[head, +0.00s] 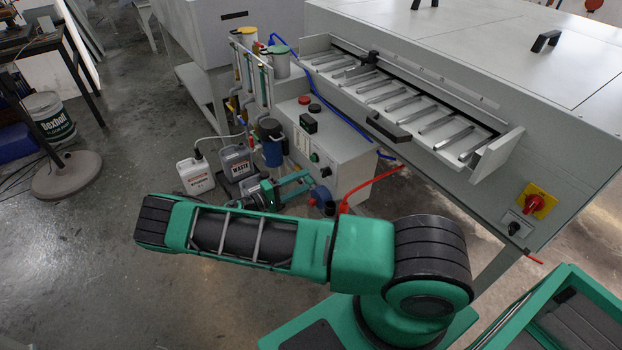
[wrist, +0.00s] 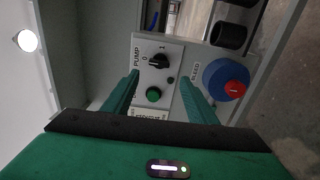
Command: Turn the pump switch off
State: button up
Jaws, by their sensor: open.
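The pump switch (wrist: 158,61) is a black rotary knob on a light panel, beside the word PUMP and the marks 0 and 1. I cannot tell for sure which mark it points at. A green button (wrist: 153,94) sits just below it in the wrist view. My gripper (wrist: 162,82) is open and empty, its two green fingers pointing at the panel on either side of the button, with the switch just beyond the tips. In the head view my gripper (head: 307,183) is partly hidden behind my arm, in front of the grey control box (head: 343,165).
A blue and red knob (wrist: 226,80) marked BLEED is close to the right finger in the wrist view. A red hose (head: 370,184), a white jug (head: 195,175) and a grey waste jug (head: 237,162) are near the box. The large processor (head: 440,60) stands behind.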

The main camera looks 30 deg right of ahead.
jog(key=a, duration=0.3)
jog(key=shift+s+a, duration=0.1)
jog(key=shift+a, duration=0.2)
dwell(0.3)
